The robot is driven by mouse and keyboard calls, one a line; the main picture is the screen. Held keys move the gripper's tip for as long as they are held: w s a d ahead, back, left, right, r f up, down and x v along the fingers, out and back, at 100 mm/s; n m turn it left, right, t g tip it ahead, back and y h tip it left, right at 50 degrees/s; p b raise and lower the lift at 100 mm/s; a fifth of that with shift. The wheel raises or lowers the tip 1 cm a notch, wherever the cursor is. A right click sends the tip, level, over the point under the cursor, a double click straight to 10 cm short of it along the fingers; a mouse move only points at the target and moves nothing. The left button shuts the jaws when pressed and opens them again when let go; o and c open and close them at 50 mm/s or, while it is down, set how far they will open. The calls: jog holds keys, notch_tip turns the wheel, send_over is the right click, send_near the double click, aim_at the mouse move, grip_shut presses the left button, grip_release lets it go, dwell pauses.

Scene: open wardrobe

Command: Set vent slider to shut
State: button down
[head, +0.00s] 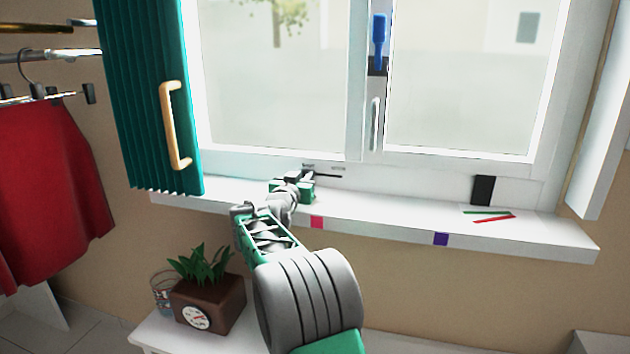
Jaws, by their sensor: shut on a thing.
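The vent slider sits low on the white window frame, at a thin dark slot (328,175) just above the sill. My gripper (307,178) reaches up to the left end of this slot. Its fingers are shut on the slider's small knob, which they mostly hide. The dark slot shows to the right of the fingers. The slider's exact position along its track is too small to tell.
The white sill (390,213) carries a black block (483,190) and thin red and green sticks (494,216) at right. A teal shutter (150,95) with a wooden handle (170,125) hangs at left. A potted plant (207,290) stands below.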

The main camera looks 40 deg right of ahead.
jog(key=shift+w+a+r, duration=0.15)
jog(key=c, duration=1.4)
grip_release()
jog(key=shift+w+a, duration=0.1)
jog(key=shift+w, duration=0.05)
jog(key=shift+o, duration=0.6)
jog(key=v, duration=0.8)
jog(key=shift+d, duration=0.2)
